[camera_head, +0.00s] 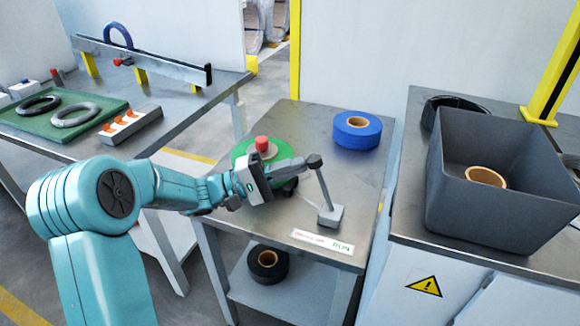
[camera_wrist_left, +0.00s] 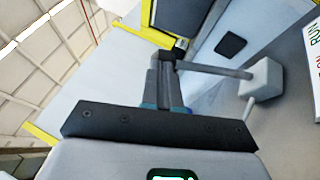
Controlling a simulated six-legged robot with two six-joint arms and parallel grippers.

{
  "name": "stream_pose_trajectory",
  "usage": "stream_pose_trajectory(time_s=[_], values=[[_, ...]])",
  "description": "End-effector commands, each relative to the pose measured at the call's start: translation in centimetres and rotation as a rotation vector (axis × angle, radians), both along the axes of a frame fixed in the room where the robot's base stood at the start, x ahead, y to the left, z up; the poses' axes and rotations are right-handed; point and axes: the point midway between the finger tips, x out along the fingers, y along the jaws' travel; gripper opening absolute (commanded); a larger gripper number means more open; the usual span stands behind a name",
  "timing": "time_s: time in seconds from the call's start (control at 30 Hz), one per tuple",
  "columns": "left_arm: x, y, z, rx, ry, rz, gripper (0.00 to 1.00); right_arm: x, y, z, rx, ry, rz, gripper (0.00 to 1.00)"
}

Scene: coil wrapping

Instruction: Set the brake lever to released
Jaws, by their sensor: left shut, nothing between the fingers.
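My right gripper is out of view.
A label (camera_head: 322,241) with red and green text lies at the table's front edge. A green reel (camera_head: 240,150) with a red top and a blue coil (camera_head: 357,130) stand behind. A grey bin (camera_head: 500,205) is on the right table.

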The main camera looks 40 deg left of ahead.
Motion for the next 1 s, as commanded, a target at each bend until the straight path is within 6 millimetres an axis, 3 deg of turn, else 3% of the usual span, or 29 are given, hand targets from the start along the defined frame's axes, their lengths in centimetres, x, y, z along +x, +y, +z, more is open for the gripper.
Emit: stream_pose_trajectory(time_s=[0.5, 1.0], values=[[1.1, -5.1, 2.9, 0.392, 0.087, -0.003, 0.00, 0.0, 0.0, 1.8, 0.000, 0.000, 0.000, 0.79], [2.4, -10.1, 3.2, 0.751, 0.177, -0.002, 0.00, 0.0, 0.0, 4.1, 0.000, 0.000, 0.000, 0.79]])
